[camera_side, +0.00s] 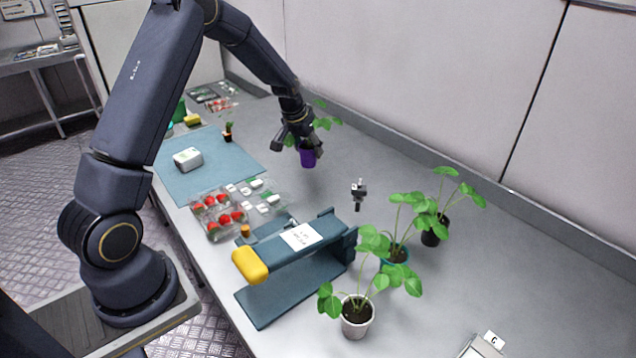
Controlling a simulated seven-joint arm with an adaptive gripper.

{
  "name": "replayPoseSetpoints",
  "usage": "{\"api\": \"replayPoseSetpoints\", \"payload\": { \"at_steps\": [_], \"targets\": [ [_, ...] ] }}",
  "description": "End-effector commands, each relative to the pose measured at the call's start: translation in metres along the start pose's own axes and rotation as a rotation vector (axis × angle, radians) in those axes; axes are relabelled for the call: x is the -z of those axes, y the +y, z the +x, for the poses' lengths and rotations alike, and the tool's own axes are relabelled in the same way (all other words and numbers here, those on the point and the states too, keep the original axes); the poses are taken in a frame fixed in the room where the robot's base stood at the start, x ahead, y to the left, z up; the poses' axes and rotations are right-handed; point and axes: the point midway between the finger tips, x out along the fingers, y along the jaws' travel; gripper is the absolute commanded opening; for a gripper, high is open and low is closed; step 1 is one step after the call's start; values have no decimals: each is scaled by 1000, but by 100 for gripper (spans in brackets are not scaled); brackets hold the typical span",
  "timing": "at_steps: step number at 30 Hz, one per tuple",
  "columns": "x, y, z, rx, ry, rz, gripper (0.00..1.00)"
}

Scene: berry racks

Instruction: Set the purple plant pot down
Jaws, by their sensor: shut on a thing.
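The purple plant pot (308,157) hangs in my gripper (299,145) toward the back of the grey table. Green leaves (326,122) of its plant show behind and beside the gripper. My gripper is shut on the pot, which looks upright. From this view I cannot tell whether its base touches the table or is a little above it. The fingers hide part of the pot's upper side.
A blue mat (240,158) lies left of the pot. A strawberry tray (216,213) and a blue stand (300,262) are nearer the camera. Potted plants in white (356,322), teal (388,256) and black (434,236) pots stand right. Bare table surrounds the purple pot.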

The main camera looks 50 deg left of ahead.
Motion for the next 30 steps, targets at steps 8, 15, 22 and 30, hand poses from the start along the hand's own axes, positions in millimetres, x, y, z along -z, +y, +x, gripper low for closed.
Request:
{"api": "replayPoseSetpoints", "payload": {
  "at_steps": [8,15,22,30],
  "targets": [
    [-12,0,27,0,0,0,20],
    [-13,0,28,0,-1,0,20],
    [-13,0,29,0,-1,0,75],
    [-13,0,29,0,-1,0,82]
  ]
}}
